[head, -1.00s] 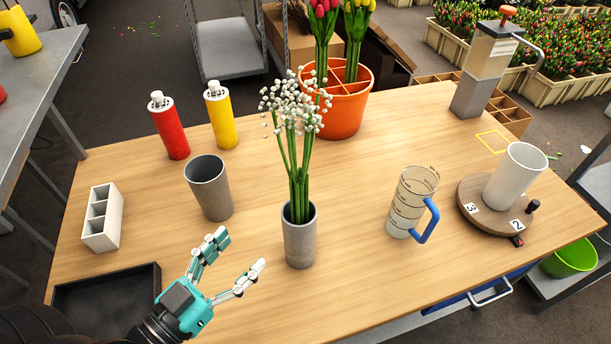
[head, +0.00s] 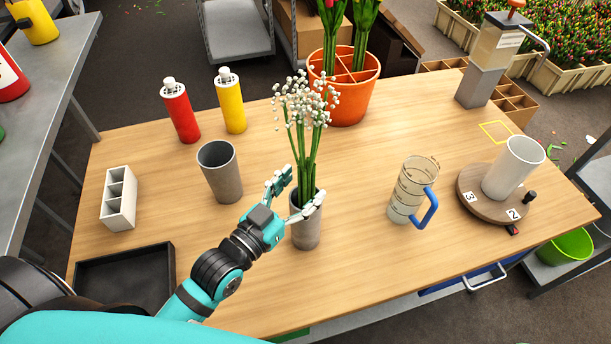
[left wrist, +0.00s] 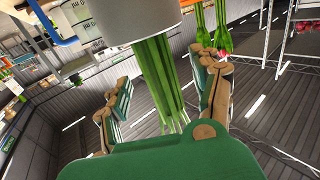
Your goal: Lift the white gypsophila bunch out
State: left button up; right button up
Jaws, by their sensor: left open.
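The white gypsophila bunch (head: 303,98) stands upright in a slim grey cup (head: 306,234) near the table's front. Its green stems (left wrist: 160,72) show in the left wrist view, coming out of the cup (left wrist: 128,22) at the top of that picture. My left gripper (head: 303,187) is open just above the cup rim, with its fingers on either side of the stems. In the left wrist view the gripper's fingers (left wrist: 163,88) show gaps to the stems. The stem ends inside the cup are hidden. My right gripper is not in view.
An empty wider grey cup (head: 220,173) stands left of the bunch. A measuring jug (head: 405,190) stands to the right, and an orange pot (head: 350,100) with tulips behind. A black tray (head: 125,272) lies front left. The table between cup and jug is clear.

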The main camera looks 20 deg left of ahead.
pick_arm(q)
jog(key=x, duration=0.2)
jog(key=shift+w+d, duration=0.15)
jog(key=shift+w, duration=0.1)
grip_shut()
dwell(0.8)
